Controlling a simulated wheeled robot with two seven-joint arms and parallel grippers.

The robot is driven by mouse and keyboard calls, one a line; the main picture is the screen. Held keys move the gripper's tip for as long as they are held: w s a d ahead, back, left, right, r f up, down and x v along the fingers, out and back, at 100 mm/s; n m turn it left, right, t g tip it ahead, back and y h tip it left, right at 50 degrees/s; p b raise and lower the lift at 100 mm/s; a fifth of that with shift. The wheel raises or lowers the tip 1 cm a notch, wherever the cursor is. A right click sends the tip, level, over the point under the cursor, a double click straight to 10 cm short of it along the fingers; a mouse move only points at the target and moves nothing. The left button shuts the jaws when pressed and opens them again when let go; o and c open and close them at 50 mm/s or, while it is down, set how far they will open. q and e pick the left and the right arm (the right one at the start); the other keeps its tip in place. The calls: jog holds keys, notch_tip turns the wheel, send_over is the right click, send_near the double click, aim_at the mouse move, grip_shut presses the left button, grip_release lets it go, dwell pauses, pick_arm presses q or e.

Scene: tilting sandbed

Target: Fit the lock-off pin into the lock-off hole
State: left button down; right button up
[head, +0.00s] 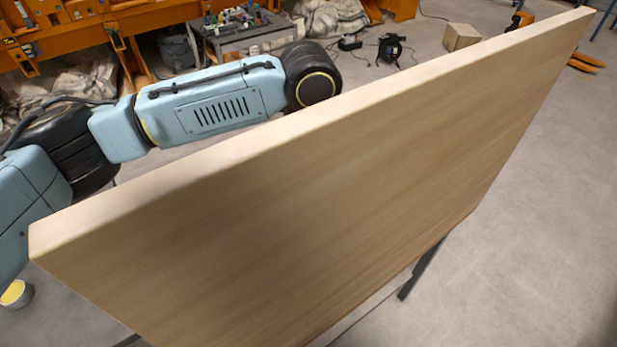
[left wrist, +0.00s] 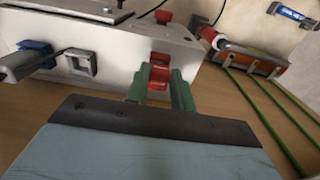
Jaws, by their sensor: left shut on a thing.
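In the left wrist view the two green fingers of my left gripper (left wrist: 160,90) are closed on a red piece, which looks like the lock-off pin (left wrist: 159,72). The piece is right at the front face of a pale grey housing (left wrist: 115,50). I cannot tell whether it touches the housing or is inside it. The lock-off hole cannot be made out; the held piece and fingers cover that part of the face. In the head view my left arm passes behind a large tilted wooden panel, which hides my left gripper. My right gripper is in neither view.
The wooden panel (head: 330,190) fills most of the head view. On the housing are a blue-clamped grey rod (left wrist: 28,62), a square metal bracket (left wrist: 78,63) and a red knob (left wrist: 163,17). Right of it lie an orange part (left wrist: 255,60) and green rods (left wrist: 262,115).

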pick_arm(q)
jog(key=shift+f, duration=0.65)
jog(key=c, duration=1.1)
grip_release()
jog(key=shift+o, duration=0.3)
jog(key=o, duration=0.4)
jog(key=shift+r, duration=4.05)
